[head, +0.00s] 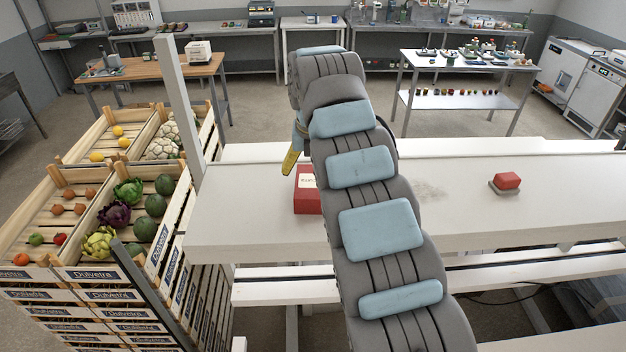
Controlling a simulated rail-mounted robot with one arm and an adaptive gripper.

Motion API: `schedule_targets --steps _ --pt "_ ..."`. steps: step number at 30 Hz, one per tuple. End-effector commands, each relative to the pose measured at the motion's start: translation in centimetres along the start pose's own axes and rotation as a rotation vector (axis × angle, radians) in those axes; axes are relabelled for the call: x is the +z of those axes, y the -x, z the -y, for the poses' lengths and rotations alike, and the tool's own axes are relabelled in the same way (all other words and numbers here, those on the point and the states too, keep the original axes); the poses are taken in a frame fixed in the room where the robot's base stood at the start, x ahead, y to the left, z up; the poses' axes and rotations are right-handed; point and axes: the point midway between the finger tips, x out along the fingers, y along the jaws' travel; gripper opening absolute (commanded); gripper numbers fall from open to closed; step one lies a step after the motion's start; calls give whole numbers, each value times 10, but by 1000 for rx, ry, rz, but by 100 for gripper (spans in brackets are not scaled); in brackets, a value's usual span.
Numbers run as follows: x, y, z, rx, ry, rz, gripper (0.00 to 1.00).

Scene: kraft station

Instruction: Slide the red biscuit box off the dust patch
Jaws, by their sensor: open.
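The red biscuit box (306,196), with a white label, lies on the white table at the left. My arm covers its right side. A faint grey-brown dust patch (430,190) shows on the table just right of my arm; the arm may hide more of it. The visible part of the patch is apart from the box. My gripper (291,162) shows only as a yellow finger beside the arm, near the upper left of the box. The rest of it is hidden behind the arm. It is open; whether it touches the box cannot be told.
A red block on a grey base (507,183) sits on the table (580,190) at the right. Wooden crates of vegetables and fruit (170,250) stand close at the left, beside a white upright post (178,100). The tabletop between patch and block is clear.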

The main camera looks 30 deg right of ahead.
Motion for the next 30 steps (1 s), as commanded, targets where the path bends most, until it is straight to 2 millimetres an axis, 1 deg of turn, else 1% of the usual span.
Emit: schedule_targets --steps 1,8,13,18,30 --pt "1 12 -1 -1 1 3 100" --pt "0 56 -2 0 0 2 100" --pt "0 67 -1 0 1 0 100" --pt "0 74 0 0 -1 -1 100" --pt "0 75 0 -1 0 -3 100"
